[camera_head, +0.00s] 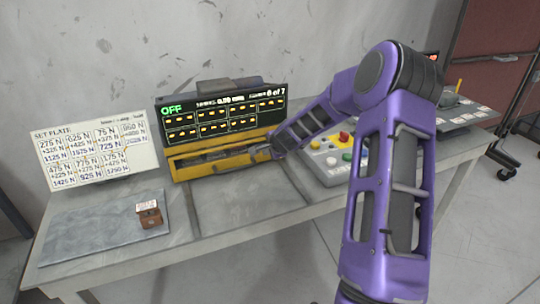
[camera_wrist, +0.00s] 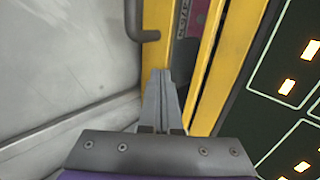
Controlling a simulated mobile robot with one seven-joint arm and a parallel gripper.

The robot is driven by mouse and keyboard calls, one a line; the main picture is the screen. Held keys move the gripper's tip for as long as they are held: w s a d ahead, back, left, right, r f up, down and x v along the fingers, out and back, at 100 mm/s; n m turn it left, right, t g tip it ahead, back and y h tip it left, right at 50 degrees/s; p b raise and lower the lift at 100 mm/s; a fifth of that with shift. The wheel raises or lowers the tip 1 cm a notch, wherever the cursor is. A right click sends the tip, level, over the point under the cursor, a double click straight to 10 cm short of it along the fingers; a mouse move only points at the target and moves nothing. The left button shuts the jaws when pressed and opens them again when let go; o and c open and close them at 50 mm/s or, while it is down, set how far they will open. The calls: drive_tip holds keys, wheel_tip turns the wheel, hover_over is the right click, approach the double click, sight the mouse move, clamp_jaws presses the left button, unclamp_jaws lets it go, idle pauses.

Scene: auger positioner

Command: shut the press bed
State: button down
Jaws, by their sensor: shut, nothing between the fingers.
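The press bed (camera_head: 215,167) shows as a yellow-edged bed low in the machine under the dark display. A dark gap lies between its front bar and the yellow frame behind, so it appears partly out. In the wrist view, its yellow front bar (camera_wrist: 156,38) carries a grey handle (camera_wrist: 147,35). My gripper (camera_head: 259,153) is shut and empty at the right end of the bed. In the wrist view, the fingertips (camera_wrist: 160,74) overlap the lower end of the front bar; I cannot tell whether they touch it.
The display (camera_head: 225,115) reads OFF above the bed. A white set plate board (camera_head: 95,148) and a small brown block (camera_head: 149,216) are at the left. A button panel (camera_head: 335,158) stands right of my gripper. The bench in front of the bed (camera_head: 240,205) is clear.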

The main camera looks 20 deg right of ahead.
drive_tip(key=shift+w, duration=0.75)
drive_tip(key=shift+w+r, duration=0.1)
drive_tip(key=shift+w, duration=0.05)
